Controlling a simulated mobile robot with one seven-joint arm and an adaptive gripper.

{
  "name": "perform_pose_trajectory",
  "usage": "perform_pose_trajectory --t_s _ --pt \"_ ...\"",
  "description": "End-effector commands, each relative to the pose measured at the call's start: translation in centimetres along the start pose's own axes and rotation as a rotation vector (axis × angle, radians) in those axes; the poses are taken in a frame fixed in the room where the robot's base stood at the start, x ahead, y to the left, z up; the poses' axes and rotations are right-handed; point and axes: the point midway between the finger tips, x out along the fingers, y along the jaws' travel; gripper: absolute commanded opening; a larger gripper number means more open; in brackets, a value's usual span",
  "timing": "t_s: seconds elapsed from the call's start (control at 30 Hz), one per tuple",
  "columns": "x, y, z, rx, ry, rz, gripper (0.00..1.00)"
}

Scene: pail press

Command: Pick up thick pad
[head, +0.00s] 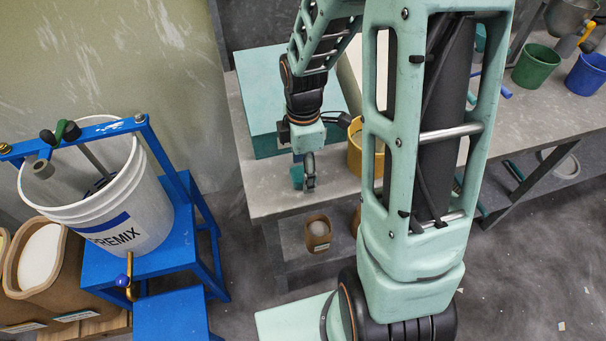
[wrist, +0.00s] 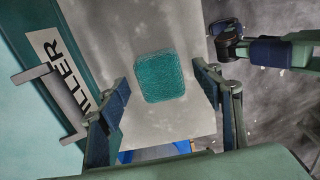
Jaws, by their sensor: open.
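The thick pad (wrist: 160,76) is a teal, rough-textured square with rounded corners. It lies flat on the grey bench top, near the bench's edge, and shows between my fingers in the wrist view. In the head view a small teal piece of it (head: 297,177) shows beside my gripper (head: 309,172), which hides part of it. My gripper (wrist: 158,78) is open, with one finger on either side of the pad in the picture. Nothing is held. I cannot tell the exact height of the fingertips over the bench.
A teal box (head: 258,85) with lettering stands on the bench (head: 262,205) close to my gripper. A yellow container (head: 355,150) is on its other side. A white pail (head: 110,210) sits on a blue stand (head: 190,235) at the left. A small brown pot (head: 318,233) is below the bench top.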

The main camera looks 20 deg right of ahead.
Motion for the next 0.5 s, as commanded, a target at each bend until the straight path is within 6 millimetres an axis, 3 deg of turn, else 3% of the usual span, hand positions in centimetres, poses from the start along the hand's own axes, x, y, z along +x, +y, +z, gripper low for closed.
perform_pose_trajectory --t_s 0.13,0.37,0.5 --pt "1.25 -0.04 0.0 0.0 0.0 -0.001 0.6" --pt "1.3 0.0 -0.01 0.0 0.0 0.001 0.6" --pt "1.28 0.01 -0.01 0.0 0.0 0.001 0.45"
